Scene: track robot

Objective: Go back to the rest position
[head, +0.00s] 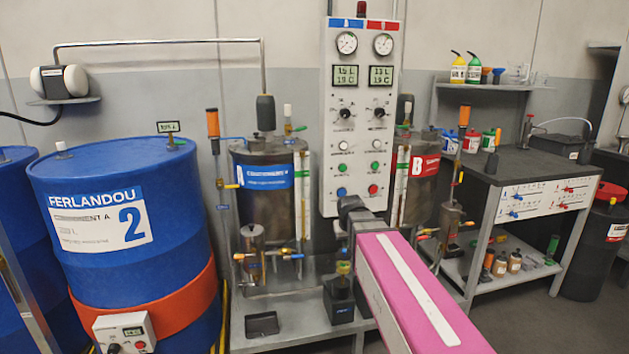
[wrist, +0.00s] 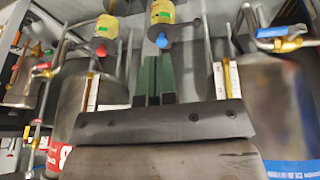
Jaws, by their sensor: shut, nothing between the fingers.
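My gripper (head: 350,205) is at the end of my pink arm in the head view. It is in front of the lower edge of the grey control panel (head: 362,110), between the two metal tanks. In the wrist view, my gripper's dark green fingers (wrist: 155,80) are together with nothing between them. Tank A (head: 268,180) with a blue label is to the left of the gripper, and tank B (head: 418,168) with a red label is to the right, partly hidden by the panel. Contact between the gripper and the panel cannot be told.
A blue drum (head: 120,265) marked 2 stands at the left. A dark-topped workbench (head: 520,172) with bottles beneath it is at the right. Metal pipes and valves surround the tanks. Some floor (head: 545,320) is clear at the lower right.

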